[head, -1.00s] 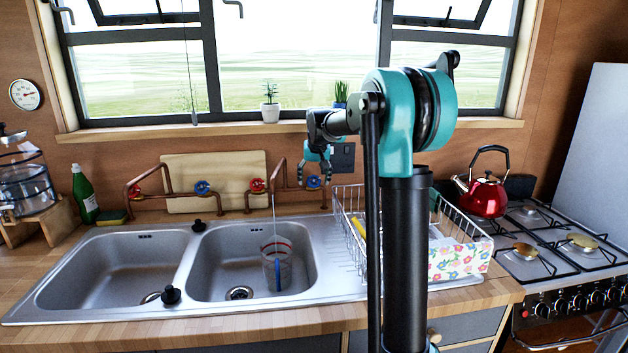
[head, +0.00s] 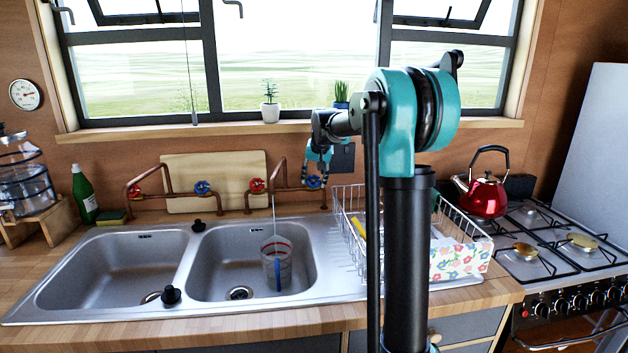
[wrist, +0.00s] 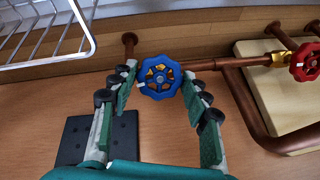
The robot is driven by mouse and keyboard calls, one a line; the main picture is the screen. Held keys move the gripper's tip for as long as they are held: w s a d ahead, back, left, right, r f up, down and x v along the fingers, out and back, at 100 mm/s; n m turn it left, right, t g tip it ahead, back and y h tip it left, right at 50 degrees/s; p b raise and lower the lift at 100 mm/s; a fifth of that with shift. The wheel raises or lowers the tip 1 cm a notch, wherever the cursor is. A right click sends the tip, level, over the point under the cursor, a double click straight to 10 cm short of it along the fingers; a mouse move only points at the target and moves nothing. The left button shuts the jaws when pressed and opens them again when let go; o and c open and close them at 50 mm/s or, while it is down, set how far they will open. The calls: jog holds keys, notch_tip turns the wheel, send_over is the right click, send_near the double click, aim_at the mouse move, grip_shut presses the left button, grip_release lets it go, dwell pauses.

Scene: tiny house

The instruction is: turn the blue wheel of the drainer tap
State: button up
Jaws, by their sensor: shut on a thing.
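The blue wheel (head: 313,182) sits at the right end of the copper tap pipes, left of the drainer rack. My gripper (head: 317,174) reaches it from above. The lower parts of the fingers stay spread apart. The exact contact at the right fingertip is hard to see.
A red wheel (head: 257,185) sits left on the same pipework; another blue wheel (head: 202,187) is further left. A thin stream falls into a clear glass (head: 276,265) in the right basin. The wire drainer rack (head: 350,235) stands close by. A wooden board (head: 215,170) leans behind.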

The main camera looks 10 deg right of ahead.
jog(key=shift+m, duration=0.9)
jog(key=o, duration=1.2)
jog(key=shift+c, duration=0.2)
jog(key=v, duration=1.2)
jog(key=shift+d, duration=0.25)
